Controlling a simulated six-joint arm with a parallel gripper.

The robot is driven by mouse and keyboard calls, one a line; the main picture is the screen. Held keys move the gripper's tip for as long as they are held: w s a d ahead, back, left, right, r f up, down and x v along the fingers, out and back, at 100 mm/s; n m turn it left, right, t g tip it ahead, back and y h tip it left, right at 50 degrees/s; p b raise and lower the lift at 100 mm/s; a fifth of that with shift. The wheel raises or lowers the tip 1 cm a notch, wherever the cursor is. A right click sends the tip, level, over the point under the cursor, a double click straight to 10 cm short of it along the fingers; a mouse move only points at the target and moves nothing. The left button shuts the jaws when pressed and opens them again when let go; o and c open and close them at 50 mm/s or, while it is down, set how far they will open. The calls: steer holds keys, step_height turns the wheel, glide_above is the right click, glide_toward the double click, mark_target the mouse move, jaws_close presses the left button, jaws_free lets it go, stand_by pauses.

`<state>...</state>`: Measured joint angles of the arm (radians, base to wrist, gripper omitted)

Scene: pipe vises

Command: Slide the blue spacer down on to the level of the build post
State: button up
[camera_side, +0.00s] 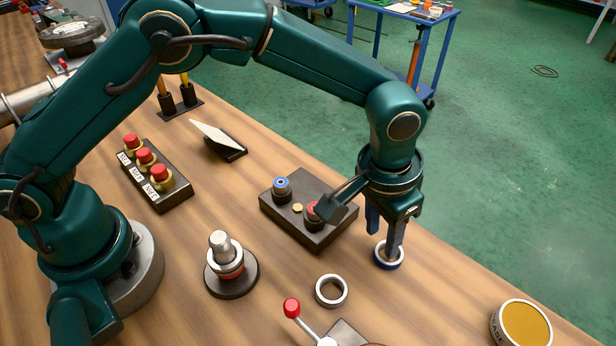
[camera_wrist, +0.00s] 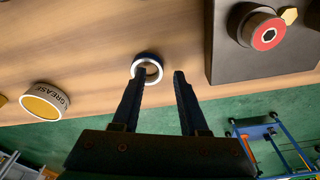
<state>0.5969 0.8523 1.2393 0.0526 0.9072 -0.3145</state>
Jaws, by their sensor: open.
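The blue spacer (camera_side: 386,266) is a ring with a pale top face, lying flat on the bench at the right. It also shows in the wrist view (camera_wrist: 156,76). My gripper (camera_side: 384,244) is open and points down over it. In the wrist view my gripper (camera_wrist: 160,73) has one fingertip over the ring's opening and the other to the right of the ring. I cannot tell whether either finger touches it. The build post (camera_side: 219,241) is a silver upright on a round dark base, with a red ring and a pale ring around its lower part.
A loose pale ring (camera_side: 331,291) lies between post and gripper. A red-knobbed lever (camera_side: 292,307) stands in front. A dark block (camera_side: 320,240) with blue and red knobs is behind. A grease tin (camera_side: 522,325) is near the right bench edge, with bare wood around it.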

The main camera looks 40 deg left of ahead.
steer(key=shift+w+f, duration=0.1)
steer(key=shift+f, duration=0.6)
jaws_close()
steer(key=shift+r, duration=0.1)
